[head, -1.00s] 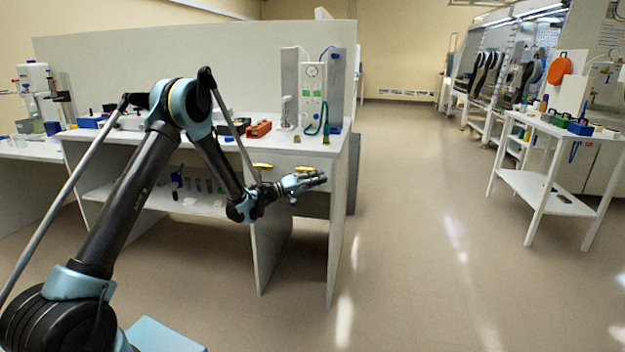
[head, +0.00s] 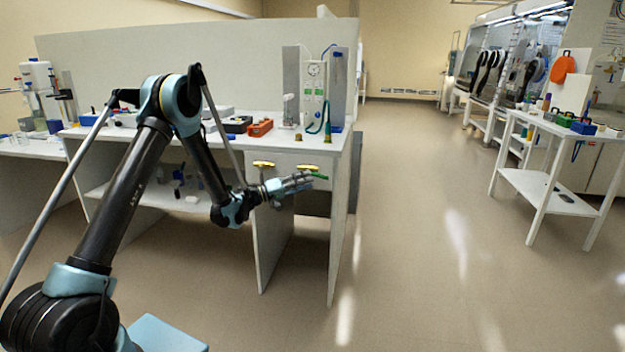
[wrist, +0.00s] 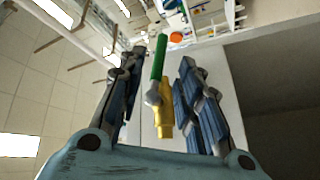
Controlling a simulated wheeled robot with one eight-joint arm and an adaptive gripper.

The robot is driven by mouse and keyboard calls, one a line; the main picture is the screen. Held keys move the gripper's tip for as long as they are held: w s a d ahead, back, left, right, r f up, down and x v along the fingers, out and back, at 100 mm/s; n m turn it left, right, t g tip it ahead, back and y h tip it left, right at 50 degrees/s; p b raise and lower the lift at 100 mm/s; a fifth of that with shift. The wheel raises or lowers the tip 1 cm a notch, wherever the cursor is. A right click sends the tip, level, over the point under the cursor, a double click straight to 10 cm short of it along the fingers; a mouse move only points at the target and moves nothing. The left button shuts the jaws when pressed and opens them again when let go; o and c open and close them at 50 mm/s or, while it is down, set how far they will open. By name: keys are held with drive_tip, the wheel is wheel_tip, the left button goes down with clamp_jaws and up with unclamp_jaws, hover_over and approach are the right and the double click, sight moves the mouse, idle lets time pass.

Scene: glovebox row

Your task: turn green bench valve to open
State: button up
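The green bench valve shows in the wrist view as a long green lever (wrist: 160,56) on a yellow brass-like body (wrist: 165,125), in front of a pale panel. My gripper (wrist: 163,60) is open, with fingers on both sides of the lever and body and visible gaps between. It also shows in the head view (head: 302,181), below the bench top. The valve's open or closed state cannot be told.
A white side table (head: 538,187) stands right; the floor between is clear.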

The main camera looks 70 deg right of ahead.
drive_tip(key=shift+v, duration=2.75)
drive_tip(key=shift+w, duration=0.1)
drive_tip(key=shift+c, duration=0.4)
